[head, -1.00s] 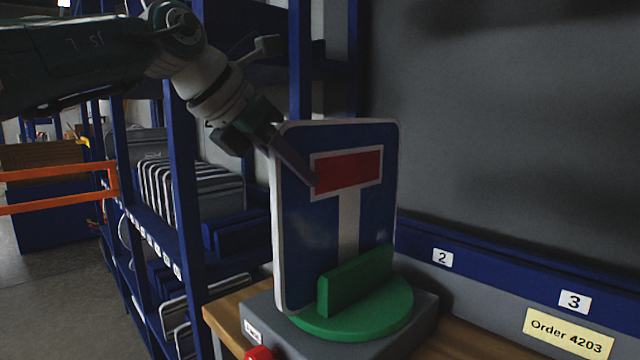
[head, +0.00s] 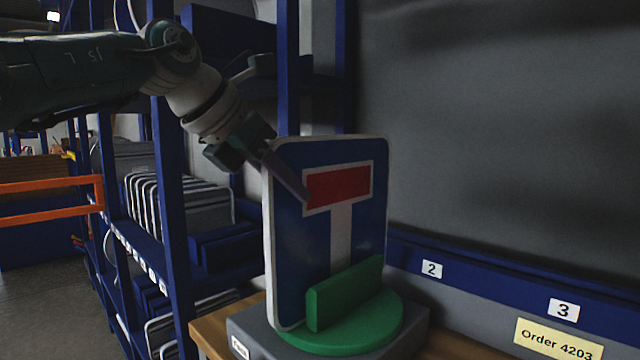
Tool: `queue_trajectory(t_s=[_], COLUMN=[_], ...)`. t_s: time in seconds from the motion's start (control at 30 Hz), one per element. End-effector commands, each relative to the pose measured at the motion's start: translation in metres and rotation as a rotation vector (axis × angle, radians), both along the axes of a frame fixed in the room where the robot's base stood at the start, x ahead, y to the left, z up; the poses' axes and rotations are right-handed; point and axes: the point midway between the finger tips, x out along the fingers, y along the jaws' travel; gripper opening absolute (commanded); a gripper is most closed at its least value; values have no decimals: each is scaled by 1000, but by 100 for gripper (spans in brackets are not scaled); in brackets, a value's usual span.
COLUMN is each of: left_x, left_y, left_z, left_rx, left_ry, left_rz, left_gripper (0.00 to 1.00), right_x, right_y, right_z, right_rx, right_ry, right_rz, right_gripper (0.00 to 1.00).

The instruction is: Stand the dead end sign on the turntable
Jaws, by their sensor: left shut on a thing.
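The dead end sign (head: 340,240), a blue plate with a white stem and red bar, stands upright at the green turntable (head: 372,332). Its lower part is behind the turntable's green upright block (head: 345,293), which hides part of the bottom edge. My left gripper (head: 290,182) is shut on the sign's upper left edge, with one finger across the front face. The other finger is hidden behind the sign. My right gripper is out of view.
The turntable sits on a grey base (head: 262,335) on a wooden bench (head: 212,330). A blue shelf rack (head: 172,190) with several stacked plates (head: 180,200) stands at left. A dark wall and a blue rail with number labels (head: 432,269) are behind and right.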

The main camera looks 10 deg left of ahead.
Motion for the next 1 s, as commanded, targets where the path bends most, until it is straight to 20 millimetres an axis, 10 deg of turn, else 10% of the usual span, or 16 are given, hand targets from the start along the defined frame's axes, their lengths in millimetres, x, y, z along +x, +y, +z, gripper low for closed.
queue_trajectory(t_s=[0.27, 0.3, 0.6, 1.0], left_x=[1, 1, 0, -3], left_y=[0, 0, 0, 4], left_z=[-4, -4, -5, -2], left_rx=[-3, -4, -1, 1], left_ry=[-5, -6, -2, 0], left_rz=[1, 1, 0, 1], left_gripper=[0, 21, 55, 55], right_x=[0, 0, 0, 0], right_y=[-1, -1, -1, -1], right_z=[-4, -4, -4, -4], right_rx=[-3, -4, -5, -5], right_ry=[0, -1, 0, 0], right_rz=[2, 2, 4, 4], right_gripper=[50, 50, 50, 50])
